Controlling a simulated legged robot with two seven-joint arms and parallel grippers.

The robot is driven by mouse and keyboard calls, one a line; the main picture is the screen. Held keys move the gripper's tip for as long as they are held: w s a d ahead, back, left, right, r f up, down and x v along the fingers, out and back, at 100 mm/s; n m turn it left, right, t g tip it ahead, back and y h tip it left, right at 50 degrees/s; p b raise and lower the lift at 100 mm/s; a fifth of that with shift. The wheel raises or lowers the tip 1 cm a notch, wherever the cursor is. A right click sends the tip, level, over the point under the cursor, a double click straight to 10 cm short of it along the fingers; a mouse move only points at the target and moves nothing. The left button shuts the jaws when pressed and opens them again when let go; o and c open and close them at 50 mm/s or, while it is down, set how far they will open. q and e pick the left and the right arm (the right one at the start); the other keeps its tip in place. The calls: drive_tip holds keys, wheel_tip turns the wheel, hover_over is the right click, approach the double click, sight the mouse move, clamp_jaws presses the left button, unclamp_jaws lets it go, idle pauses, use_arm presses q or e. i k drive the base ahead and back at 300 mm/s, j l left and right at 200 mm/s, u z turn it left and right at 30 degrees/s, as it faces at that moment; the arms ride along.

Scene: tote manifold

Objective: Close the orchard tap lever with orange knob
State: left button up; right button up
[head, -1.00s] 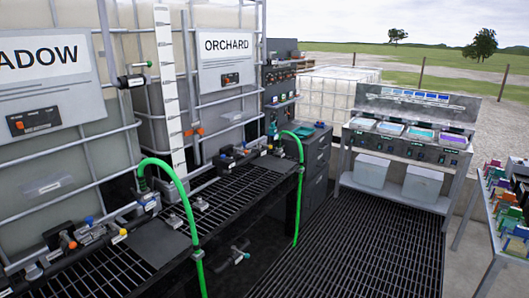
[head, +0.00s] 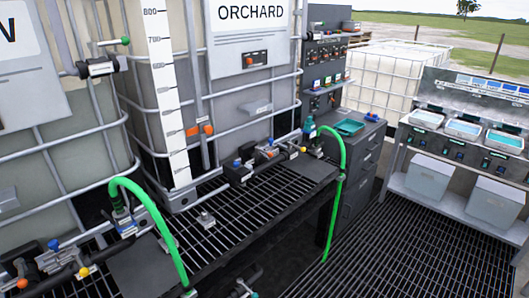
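The tote labelled ORCHARD (head: 284,82) stands behind the grated bench in the middle of the head view. A manifold with a tap (head: 262,154) sits low in front of it. Another orange part (head: 207,129) shows higher up on the tote's frame, beside the white scale. Neither of my grippers is in view.
A green hose (head: 343,160) arches over the bench's right end; another green hose (head: 150,203) arches nearer, at left. A dark drawer cabinet (head: 360,150) stands behind. A shelf with white bins (head: 428,176) is at right. The grated floor (head: 350,255) is clear.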

sight(257, 148)
drive_tip(key=u, duration=0.25)
drive_tip(key=i+l+u, duration=0.9)
drive_tip(key=k+l, duration=0.05)
drive_tip(key=l, duration=0.05)
